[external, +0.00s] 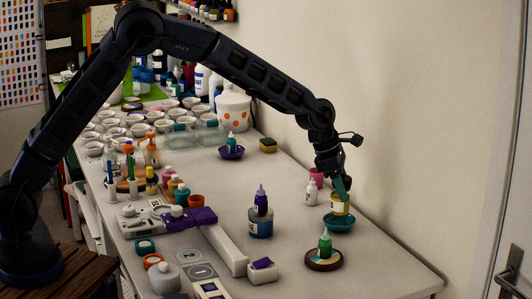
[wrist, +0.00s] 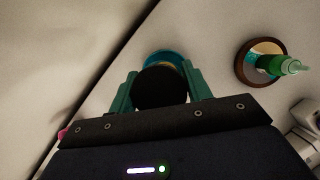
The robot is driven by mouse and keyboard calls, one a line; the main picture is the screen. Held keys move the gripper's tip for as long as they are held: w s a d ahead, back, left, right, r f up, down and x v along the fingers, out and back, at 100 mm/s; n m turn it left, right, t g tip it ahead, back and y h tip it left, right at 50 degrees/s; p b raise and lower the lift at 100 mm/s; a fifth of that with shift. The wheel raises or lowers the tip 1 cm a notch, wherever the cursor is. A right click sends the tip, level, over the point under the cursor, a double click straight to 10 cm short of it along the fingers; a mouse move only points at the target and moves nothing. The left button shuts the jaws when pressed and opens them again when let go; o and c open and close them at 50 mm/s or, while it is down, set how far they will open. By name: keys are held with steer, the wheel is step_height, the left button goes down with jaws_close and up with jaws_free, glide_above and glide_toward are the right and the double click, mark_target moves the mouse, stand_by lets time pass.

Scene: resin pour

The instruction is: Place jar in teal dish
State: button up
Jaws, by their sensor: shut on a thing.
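The jar (external: 339,207) has a yellow and white side in the external view. In the wrist view its round black top (wrist: 160,88) sits between the fingers. My gripper (external: 341,188) is shut on the jar from above; its teal fingers also show in the wrist view (wrist: 160,84), one on each side. The teal dish (external: 339,224) is directly under the jar, and its far rim shows past the jar in the wrist view (wrist: 166,55). The jar looks upright, with its base at the dish's rim level; whether it touches the dish floor is hidden.
A green bottle (external: 325,243) stands on a round brown-rimmed dish (external: 323,264) close by, also in the wrist view (wrist: 285,65). The wall is close on the right.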

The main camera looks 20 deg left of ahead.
steer(key=shift+f, duration=1.8)
steer(key=shift+f, duration=0.15)
steer(key=o, duration=1)
steer(key=v, duration=1.2)
steer(key=shift+r, duration=0.3)
